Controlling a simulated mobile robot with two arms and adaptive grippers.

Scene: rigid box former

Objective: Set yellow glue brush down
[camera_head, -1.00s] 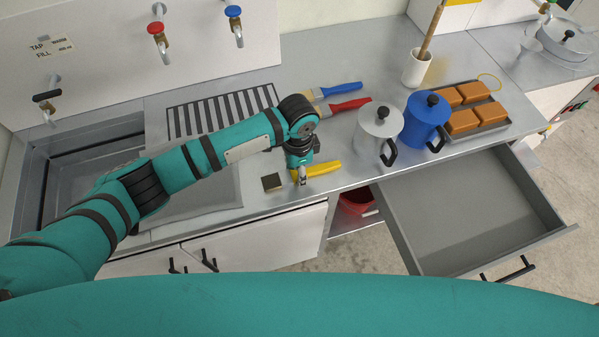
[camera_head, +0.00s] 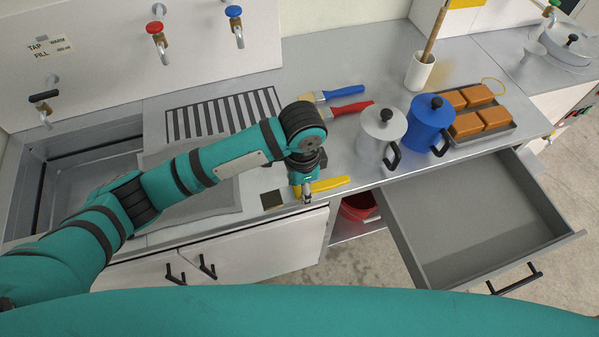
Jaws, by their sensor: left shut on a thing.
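The yellow glue brush (camera_head: 328,184) lies level at the front edge of the metal counter (camera_head: 350,177), its dark bristle end (camera_head: 271,199) to the left and its handle to the right. My left gripper (camera_head: 307,196) points down and is shut on the brush near the middle. I cannot tell whether the brush touches the counter or hangs just above it. My right gripper is not in view.
A silver pot (camera_head: 380,138) and a blue pot (camera_head: 428,125) stand right of the brush. A tray (camera_head: 497,133) of orange-brown blocks lies beyond them. An open, empty drawer (camera_head: 470,215) juts out below. A sink (camera_head: 85,175) is at left.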

